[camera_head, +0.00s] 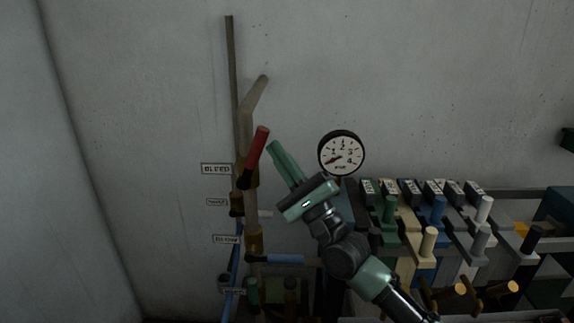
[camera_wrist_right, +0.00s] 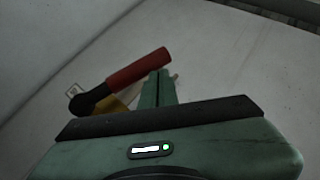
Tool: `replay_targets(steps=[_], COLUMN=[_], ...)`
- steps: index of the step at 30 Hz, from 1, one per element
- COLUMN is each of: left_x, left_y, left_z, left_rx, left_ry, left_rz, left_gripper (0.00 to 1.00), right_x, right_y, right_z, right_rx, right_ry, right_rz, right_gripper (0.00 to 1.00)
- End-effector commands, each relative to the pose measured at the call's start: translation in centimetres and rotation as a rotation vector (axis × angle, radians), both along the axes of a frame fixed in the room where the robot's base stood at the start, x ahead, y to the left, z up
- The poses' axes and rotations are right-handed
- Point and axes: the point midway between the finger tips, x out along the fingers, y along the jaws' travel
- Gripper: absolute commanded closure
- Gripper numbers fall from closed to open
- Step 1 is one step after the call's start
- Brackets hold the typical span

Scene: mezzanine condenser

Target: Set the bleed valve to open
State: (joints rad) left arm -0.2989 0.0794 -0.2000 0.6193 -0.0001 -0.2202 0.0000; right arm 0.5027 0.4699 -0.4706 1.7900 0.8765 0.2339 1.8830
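A valve lever with a red grip (camera_head: 257,146) and black shank sits on a brass body on the vertical pipe, tilted up and to the right. It also shows in the right wrist view (camera_wrist_right: 139,68). The small label (camera_head: 217,169) beside it is too blurred to read surely, so I cannot confirm which valve is the bleed valve. My right gripper (camera_head: 273,146) is just right of the red grip, its green fingers pointing up and left. In the right wrist view the fingers (camera_wrist_right: 160,76) lie together with nothing between them. My left gripper is out of view.
A round gauge (camera_head: 342,153) is right of my gripper. A bank of coloured levers (camera_head: 428,240) fills the right. The wall above is clear.

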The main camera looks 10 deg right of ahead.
Motion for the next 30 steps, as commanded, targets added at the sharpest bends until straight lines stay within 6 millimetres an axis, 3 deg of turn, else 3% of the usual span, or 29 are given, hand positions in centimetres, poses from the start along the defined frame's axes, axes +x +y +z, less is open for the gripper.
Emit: replay_targets(steps=[12, 30], left_x=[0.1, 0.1], left_y=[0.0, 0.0], left_z=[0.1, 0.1], left_rx=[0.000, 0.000], left_ry=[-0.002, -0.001], left_rz=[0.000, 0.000], left_gripper=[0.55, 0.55], right_x=[0.4, 0.5], right_y=[1.6, 1.9], right_z=[1.5, 1.6], right_rx=[0.002, 0.001], right_ry=[-0.001, -0.002], right_rz=[0.000, 0.000], right_gripper=[1.00, 1.00])
